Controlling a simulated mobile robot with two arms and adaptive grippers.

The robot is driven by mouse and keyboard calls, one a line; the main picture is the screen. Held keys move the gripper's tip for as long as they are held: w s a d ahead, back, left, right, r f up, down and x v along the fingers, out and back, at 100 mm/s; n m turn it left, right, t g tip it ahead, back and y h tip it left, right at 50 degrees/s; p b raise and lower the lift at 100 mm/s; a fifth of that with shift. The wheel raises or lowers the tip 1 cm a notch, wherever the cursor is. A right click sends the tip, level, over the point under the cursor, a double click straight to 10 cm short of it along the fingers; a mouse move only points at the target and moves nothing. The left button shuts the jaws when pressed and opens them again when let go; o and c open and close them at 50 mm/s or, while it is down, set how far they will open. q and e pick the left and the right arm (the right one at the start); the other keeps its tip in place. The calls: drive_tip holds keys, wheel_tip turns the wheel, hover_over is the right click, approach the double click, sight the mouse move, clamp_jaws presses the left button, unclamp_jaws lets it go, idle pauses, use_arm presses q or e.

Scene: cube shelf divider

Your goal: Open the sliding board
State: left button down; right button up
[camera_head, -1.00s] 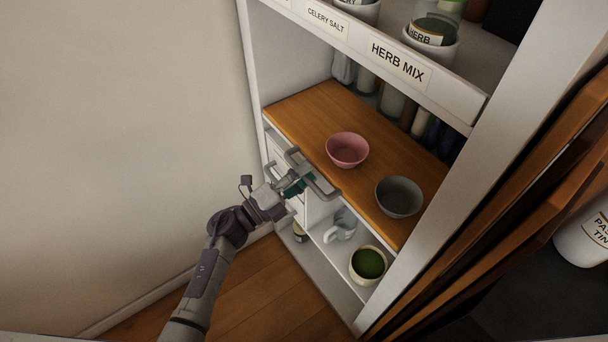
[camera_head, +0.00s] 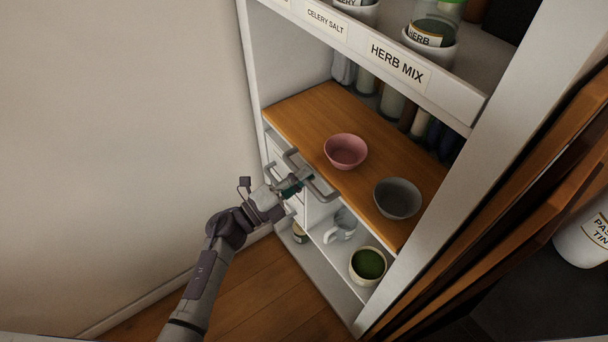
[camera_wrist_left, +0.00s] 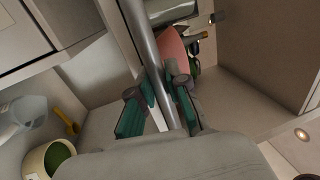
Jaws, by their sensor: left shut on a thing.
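The sliding board (camera_head: 310,112) is a flat brown wooden panel in the white shelf unit, with a grey bar handle (camera_head: 323,191) on its front edge. A pink bowl (camera_head: 346,151) and a grey bowl (camera_head: 398,198) stand on it. My left gripper (camera_head: 303,176) is at the board's front edge, shut on the bar handle. In the left wrist view the handle (camera_wrist_left: 143,40) runs between the green-padded fingers of the left gripper (camera_wrist_left: 162,100). My right gripper is not in view.
Below the board are white drawers with handles, a white mug (camera_head: 341,226) and a bowl with green contents (camera_head: 368,265). Labelled jars stand on the shelf above (camera_head: 395,65). A wall bounds the left side; slatted brown panels (camera_head: 520,190) stand at right.

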use_arm(q)
drive_tip(key=r+v, duration=0.1)
drive_tip(key=v, duration=0.8)
drive_tip(key=r+p+v, duration=0.1)
drive_tip(key=r+v, duration=0.1)
drive_tip(key=v, duration=0.7)
drive_tip(key=shift+s+a, duration=0.45)
drive_tip(key=shift+a, duration=0.05)
drive_tip(key=shift+r, duration=0.1)
drive_tip(key=c, duration=1.1)
unclamp_jaws()
drive_tip(key=shift+c, duration=0.2)
drive_tip(key=shift+p, duration=0.3)
drive_tip(key=v, duration=1.2)
